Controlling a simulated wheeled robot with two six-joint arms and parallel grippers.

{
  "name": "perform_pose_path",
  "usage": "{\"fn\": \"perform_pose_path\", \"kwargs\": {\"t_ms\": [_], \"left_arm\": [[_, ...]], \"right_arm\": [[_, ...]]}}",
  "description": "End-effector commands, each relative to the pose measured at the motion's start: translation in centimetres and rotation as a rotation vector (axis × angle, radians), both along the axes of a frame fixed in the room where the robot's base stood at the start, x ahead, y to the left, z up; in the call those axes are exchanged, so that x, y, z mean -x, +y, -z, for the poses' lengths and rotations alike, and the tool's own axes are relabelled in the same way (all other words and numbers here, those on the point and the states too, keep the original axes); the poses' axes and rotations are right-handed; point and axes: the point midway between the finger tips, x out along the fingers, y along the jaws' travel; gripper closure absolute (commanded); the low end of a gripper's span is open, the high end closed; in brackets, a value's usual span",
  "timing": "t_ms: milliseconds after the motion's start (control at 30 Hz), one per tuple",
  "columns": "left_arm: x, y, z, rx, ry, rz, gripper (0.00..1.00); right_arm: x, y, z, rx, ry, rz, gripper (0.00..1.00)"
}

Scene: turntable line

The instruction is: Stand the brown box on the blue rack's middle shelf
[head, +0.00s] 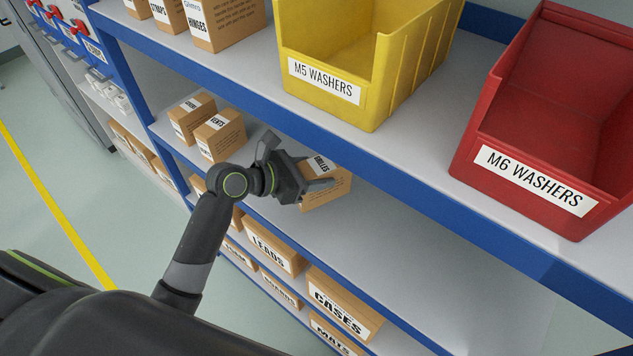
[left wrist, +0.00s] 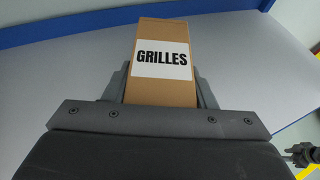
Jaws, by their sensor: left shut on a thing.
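The brown box (head: 327,190) has a white label reading GRILLES. My left gripper (head: 312,185) is shut on it, with a finger on each side, at the front of the blue rack's middle shelf (head: 400,236). In the left wrist view the box (left wrist: 160,75) sits between the fingers (left wrist: 160,92), its label facing the camera, with the grey shelf surface behind it. I cannot tell whether the box's bottom touches the shelf. The blue rack (head: 400,172) fills most of the head view.
Two brown boxes, one marked VENTS (head: 220,137), stand left on the middle shelf; its right part is clear. A yellow bin (head: 330,92) and red bin (head: 535,185) sit on the shelf above. Boxes such as CASES (head: 345,303) fill the shelves below.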

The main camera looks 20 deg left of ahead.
Motion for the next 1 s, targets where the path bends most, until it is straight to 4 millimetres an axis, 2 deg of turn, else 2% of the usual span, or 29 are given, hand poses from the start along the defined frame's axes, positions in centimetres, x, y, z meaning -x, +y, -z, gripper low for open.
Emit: {"fn": "perform_pose_path", "kwargs": {"t_ms": [167,333,833,867,1000], "left_arm": [[0.0,-0.1,1.3,0.003,-0.004,0.000,0.81],[0.0,0.0,4.0,0.004,-0.002,-0.002,0.81],[-0.4,-0.1,4.9,0.002,-0.007,0.000,0.81],[-0.4,-0.1,5.0,0.002,-0.005,0.000,0.47],[-0.4,-0.1,5.0,0.001,-0.006,0.000,0.28]], "right_arm": [[0.1,0.3,-0.1,-0.004,0.002,0.002,0.64],[0.1,1.0,-0.2,-0.013,0.002,0.004,0.64],[0.2,0.7,-0.6,-0.009,0.003,0.003,0.64],[0.1,0.6,-0.6,-0.007,0.003,0.003,0.64],[0.1,0.4,-0.6,-0.005,0.003,0.002,0.64]]}}
